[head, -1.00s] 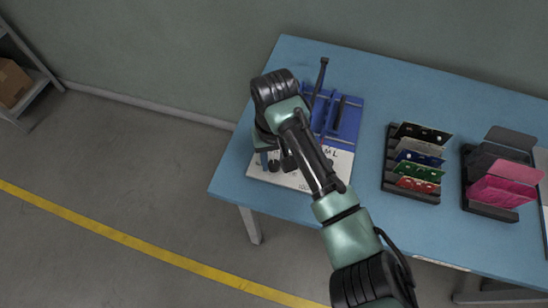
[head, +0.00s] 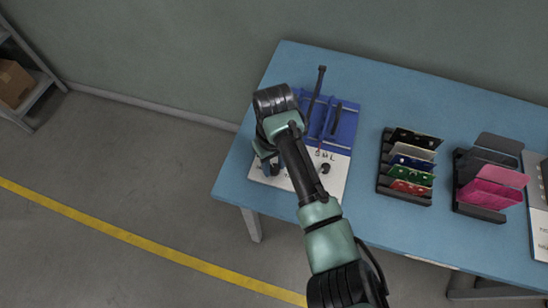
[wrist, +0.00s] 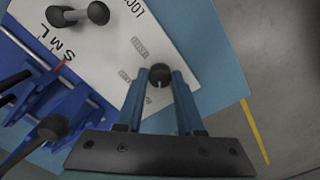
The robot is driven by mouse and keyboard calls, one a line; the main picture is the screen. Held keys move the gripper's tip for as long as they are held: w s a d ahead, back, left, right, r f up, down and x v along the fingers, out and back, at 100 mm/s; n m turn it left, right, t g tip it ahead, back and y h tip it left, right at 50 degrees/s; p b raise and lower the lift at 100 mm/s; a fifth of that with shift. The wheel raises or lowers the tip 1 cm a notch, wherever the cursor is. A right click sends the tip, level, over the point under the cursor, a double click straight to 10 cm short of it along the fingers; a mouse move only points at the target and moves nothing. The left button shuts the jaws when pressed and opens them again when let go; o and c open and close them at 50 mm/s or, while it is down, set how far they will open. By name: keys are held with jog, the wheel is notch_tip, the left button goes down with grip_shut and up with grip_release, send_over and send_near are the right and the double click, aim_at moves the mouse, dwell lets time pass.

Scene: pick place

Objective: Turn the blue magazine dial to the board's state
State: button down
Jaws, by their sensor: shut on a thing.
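The blue magazine (head: 343,127) stands on a white panel (head: 335,177) at the table's left end. In the wrist view the panel carries the letters S, M and L, with a thin red mark close to them. My gripper (wrist: 160,76) has its two blue fingers around a small dark round knob (wrist: 160,73) on the panel and is shut on it. A separate dark handle with rounded ends (wrist: 78,14) lies to the upper left, apart from my fingers. My arm hides part of the panel in the head view. The board's state cannot be read.
A black rack (head: 404,198) with several coloured boards stands right of the magazine. Another rack (head: 480,212) with grey and pink plates is farther right. A dark upright lever (head: 318,88) rises beside the magazine. The table's left edge is close to my gripper.

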aim_at(274, 168)
jog(key=n+p, duration=0.2)
jog(key=n, duration=0.2)
jog(key=shift+r+n, duration=0.15)
jog(key=shift+n, duration=0.15)
jog(key=shift+n+p, duration=0.8)
jog(key=shift+n, duration=1.1)
jog(key=shift+a, duration=0.1)
jog(key=c, duration=0.5)
grip_release()
jog(key=shift+c, duration=0.2)
notch_tip(274, 168, up, 13)
jog(key=shift+p, duration=0.3)
